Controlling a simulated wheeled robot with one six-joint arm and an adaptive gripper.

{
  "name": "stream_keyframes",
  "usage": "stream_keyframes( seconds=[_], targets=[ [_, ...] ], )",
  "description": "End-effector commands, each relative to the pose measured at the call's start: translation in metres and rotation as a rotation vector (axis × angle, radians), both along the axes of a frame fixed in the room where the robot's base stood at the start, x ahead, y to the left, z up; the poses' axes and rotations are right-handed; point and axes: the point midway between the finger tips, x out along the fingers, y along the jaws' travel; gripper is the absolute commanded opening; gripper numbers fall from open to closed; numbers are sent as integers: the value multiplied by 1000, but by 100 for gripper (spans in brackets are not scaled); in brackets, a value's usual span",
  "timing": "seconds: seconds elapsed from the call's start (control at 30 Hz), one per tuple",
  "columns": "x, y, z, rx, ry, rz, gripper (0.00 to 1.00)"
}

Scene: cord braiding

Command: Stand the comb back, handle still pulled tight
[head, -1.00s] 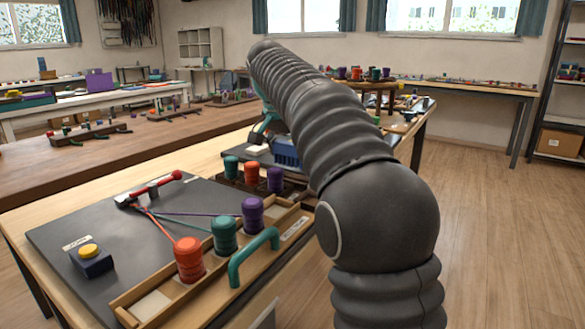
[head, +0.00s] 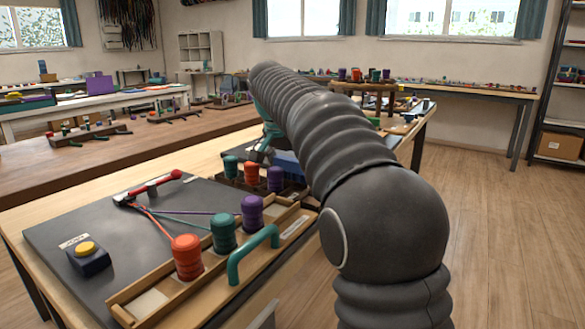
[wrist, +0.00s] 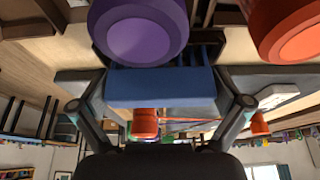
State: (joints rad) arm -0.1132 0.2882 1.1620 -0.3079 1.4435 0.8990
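My gripper (wrist: 162,98) has a finger at each end of a blue comb (wrist: 160,88) and is shut on it. The comb's teeth point away from my palm, towards a purple spool (wrist: 138,28) and an orange spool (wrist: 288,28). In the head view the comb (head: 287,163) shows behind the back spools, partly hidden by my arm; whether it touches a surface is hidden. The red handle (head: 160,188) lies on the dark board (head: 120,252). Orange, teal and purple cords run straight from it to the front spools.
An orange spool (head: 187,257), a teal spool (head: 223,232) and a purple spool (head: 252,212) stand in the wooden rack (head: 150,305) with a teal grab handle (head: 253,255). A yellow-button box (head: 87,257) sits at the left. Another teal spool (head: 231,165) stands behind.

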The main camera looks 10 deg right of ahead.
Motion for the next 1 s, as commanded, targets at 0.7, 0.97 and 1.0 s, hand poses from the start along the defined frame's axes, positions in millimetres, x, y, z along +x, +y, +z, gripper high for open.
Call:
stream_keyframes(
  seconds=[0.7,0.97,1.0],
  targets=[
    [-21,22,81,0,-3,1,100],
    [-30,31,111,0,0,0,100],
    [-31,32,113,0,0,0,100]
  ],
)
